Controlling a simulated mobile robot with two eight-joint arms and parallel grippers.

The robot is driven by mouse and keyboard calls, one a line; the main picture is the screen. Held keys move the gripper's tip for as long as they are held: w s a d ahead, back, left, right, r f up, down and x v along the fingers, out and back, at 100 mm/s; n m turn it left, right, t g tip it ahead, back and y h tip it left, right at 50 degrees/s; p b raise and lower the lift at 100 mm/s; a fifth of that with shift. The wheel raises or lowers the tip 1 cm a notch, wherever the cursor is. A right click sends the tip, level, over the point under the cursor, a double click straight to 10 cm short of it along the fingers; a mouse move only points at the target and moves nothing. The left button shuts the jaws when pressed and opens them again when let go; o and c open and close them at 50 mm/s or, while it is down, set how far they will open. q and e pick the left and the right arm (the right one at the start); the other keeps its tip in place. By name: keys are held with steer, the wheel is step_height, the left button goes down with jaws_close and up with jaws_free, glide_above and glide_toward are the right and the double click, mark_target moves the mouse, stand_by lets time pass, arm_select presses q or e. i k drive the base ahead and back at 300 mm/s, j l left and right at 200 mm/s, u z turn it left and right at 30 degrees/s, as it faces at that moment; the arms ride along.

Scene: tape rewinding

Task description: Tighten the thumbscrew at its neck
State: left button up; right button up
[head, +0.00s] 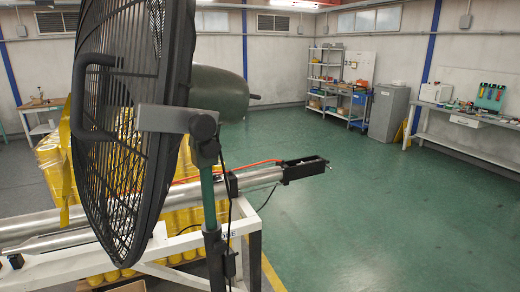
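A large black-caged fan (125,100) fills the left of the head view, seen nearly edge-on, with a dull green motor housing (220,92) behind it. A grey bracket (172,118) joins a dark joint at its neck (204,130). A green upright pole (207,185) runs down from there into a dark collar (214,242). I cannot make out the thumbscrew for certain; a small dark part (230,262) sticks out beside the lower pole. Neither of my grippers is in view.
Behind the fan, silver tubes (260,178) with a black fork end (303,170) lie over a white frame (254,222). Yellow containers (180,220) stand behind. A workbench (470,122), grey cabinet (388,112) and shelves (325,75) line the far walls. Green floor (380,210) is clear at right.

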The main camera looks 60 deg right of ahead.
mark_target(210, 148)
steer(key=i+z, duration=0.1)
steer(key=z, duration=0.3)
steer(key=i+j+z, duration=0.1)
steer(key=z, duration=0.3)
steer(key=j+z, duration=0.15)
steer(key=z, duration=0.25)
steer(key=i+j+z, duration=0.1)
steer(key=z, duration=0.3)
steer(key=j, duration=0.1)
